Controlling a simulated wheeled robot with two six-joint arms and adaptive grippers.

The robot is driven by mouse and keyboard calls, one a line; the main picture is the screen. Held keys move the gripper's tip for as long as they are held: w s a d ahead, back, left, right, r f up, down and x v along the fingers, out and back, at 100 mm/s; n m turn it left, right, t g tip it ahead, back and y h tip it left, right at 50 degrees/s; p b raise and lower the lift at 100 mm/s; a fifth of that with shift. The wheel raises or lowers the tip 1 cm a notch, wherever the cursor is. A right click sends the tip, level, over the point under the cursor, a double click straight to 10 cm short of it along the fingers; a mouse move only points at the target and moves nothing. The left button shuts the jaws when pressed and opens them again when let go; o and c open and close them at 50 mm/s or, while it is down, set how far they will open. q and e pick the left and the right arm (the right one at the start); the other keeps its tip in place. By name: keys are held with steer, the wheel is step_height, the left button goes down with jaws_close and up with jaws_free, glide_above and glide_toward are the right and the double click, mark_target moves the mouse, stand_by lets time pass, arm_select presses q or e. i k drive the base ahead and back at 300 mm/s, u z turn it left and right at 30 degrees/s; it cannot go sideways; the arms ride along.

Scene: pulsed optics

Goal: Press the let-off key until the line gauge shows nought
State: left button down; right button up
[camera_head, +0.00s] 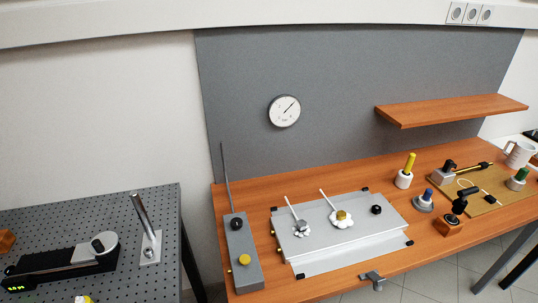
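A round white dial gauge (285,110) hangs on the grey back panel. Its dark needle points to the upper right; the figures are too small to read. A long grey box (242,270) lies at the left end of the wooden bench. It carries a black knob (237,223) with a thin upright rod behind it, and a yellow button (244,259). No label shows which of these is the let-off key. Neither of my grippers can be made out in the head view.
A silver plate (345,258) with two levered fittings and a black knob fills the bench middle. Several coloured-handled tools and a tan board (500,204) stand at the right. A perforated grey table (95,202) is at the left, across a gap. A wooden shelf (450,110) juts above.

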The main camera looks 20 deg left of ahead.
mark_target(244, 259)
steer(key=u, duration=1.15)
steer(key=k, duration=1.05)
steer(key=z, duration=1.15)
steer(key=i, duration=0.55)
